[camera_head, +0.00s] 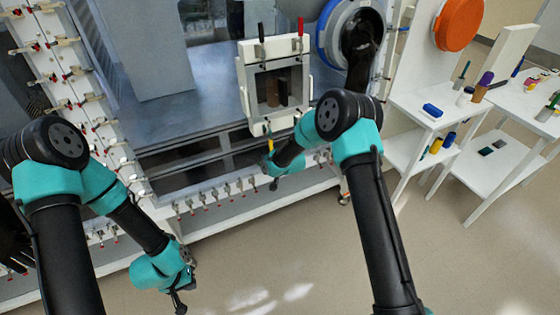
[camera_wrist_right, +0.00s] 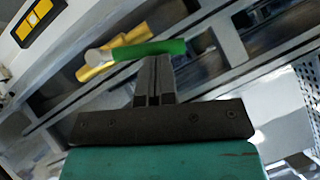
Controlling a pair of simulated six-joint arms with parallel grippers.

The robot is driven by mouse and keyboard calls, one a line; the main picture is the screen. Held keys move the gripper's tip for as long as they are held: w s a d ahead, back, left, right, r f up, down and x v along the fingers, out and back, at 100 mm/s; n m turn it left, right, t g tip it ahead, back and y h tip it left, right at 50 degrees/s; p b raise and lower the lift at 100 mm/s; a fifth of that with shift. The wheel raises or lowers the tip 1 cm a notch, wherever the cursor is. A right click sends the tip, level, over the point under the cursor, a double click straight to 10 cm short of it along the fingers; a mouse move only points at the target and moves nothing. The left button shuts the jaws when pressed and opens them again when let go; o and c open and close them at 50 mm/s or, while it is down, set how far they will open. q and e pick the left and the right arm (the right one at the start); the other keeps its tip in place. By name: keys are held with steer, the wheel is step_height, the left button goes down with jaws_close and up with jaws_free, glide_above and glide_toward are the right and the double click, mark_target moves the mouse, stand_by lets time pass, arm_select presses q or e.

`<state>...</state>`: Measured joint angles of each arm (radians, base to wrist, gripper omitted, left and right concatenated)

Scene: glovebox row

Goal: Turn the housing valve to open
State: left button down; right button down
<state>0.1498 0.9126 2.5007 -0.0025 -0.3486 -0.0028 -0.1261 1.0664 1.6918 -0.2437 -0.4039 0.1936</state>
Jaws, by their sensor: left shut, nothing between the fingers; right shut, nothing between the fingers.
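The valve shows in the right wrist view, with a green lever handle (camera_wrist_right: 150,49) and a yellow body (camera_wrist_right: 92,73). The lever crosses the body at a shallow angle, with a grey round end at its left. My right gripper (camera_wrist_right: 154,62) is shut and empty, its fingertips at the lever's lower side; I cannot tell if they touch. In the head view the valve is a small yellow spot (camera_head: 270,144) below the white framed housing (camera_head: 244,85); the right fingers are hard to make out there. My left gripper (camera_head: 179,303) is shut and empty, low over the floor.
The glovebox front carries rows of small clamps (camera_head: 75,73) at left and along its lower edge. A blue-ringed port (camera_head: 323,35) is right of the housing. White shelves (camera_head: 405,101) with bottles stand at right. The floor (camera_head: 270,270) in front is clear.

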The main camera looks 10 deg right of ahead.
steer(key=shift+s+a+f, duration=0.15)
steer(key=shift+a+f, duration=0.15)
steer(key=shift+f, duration=0.25)
steer(key=shift+s+a+f, duration=0.15)
steer(key=shift+a+f, duration=0.15)
steer(key=shift+f, duration=0.35)
steer(key=shift+s, duration=0.15)
steer(key=v, duration=1.7)
stand_by(0.4)
